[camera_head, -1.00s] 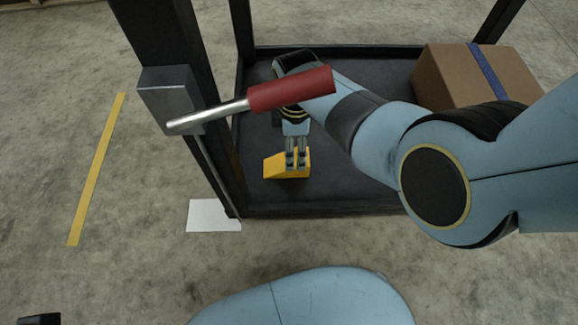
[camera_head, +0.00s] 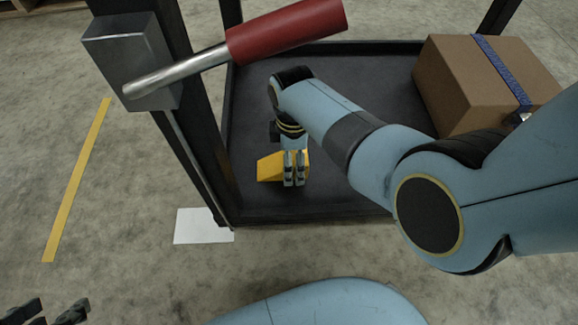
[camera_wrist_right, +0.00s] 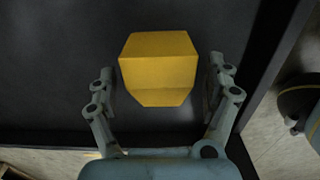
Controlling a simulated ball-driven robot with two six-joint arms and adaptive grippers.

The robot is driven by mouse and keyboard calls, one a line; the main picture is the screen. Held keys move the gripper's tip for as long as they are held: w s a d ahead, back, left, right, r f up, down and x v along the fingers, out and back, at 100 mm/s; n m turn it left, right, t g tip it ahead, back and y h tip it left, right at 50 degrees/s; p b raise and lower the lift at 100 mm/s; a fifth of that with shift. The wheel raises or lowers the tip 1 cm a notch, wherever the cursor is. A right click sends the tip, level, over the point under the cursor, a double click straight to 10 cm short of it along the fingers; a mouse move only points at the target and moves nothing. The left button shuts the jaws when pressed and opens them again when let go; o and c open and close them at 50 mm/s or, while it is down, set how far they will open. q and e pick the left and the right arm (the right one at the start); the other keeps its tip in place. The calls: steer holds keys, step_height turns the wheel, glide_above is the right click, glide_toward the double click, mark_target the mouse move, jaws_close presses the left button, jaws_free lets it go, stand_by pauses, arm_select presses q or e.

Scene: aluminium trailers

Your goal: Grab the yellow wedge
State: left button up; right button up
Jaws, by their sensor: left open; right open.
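The yellow wedge (camera_head: 269,168) sits on the dark floor of the trailer, near its front left corner. My right gripper (camera_head: 294,182) is at the wedge and hides part of it in the head view. In the right wrist view the wedge (camera_wrist_right: 158,70) lies between the two spread fingers of my right gripper (camera_wrist_right: 160,95), with a gap visible on each side. My left gripper (camera_head: 50,312) shows only partly at the bottom left corner of the head view, open and far from the wedge.
The trailer's dark floor (camera_head: 350,90) has a raised rim and corner posts. A grey metal box with a red-handled lever (camera_head: 285,32) is on the left post. A cardboard box (camera_head: 460,75) with a blue strip stands at the right. White paper (camera_head: 204,226) lies on the concrete.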

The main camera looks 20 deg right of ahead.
arm_select(q)
steer(key=shift+w+f+t+b, duration=0.2)
steer(key=shift+f+t+b, duration=0.15)
steer(key=shift+f+t, duration=0.4)
arm_select(e)
steer(key=shift+f, duration=0.6)
steer(key=c, duration=1.4)
arm_select(q)
steer(key=shift+s, duration=0.1)
arm_select(e)
steer(key=shift+r, duration=0.15)
steer(key=shift+c, duration=0.2)
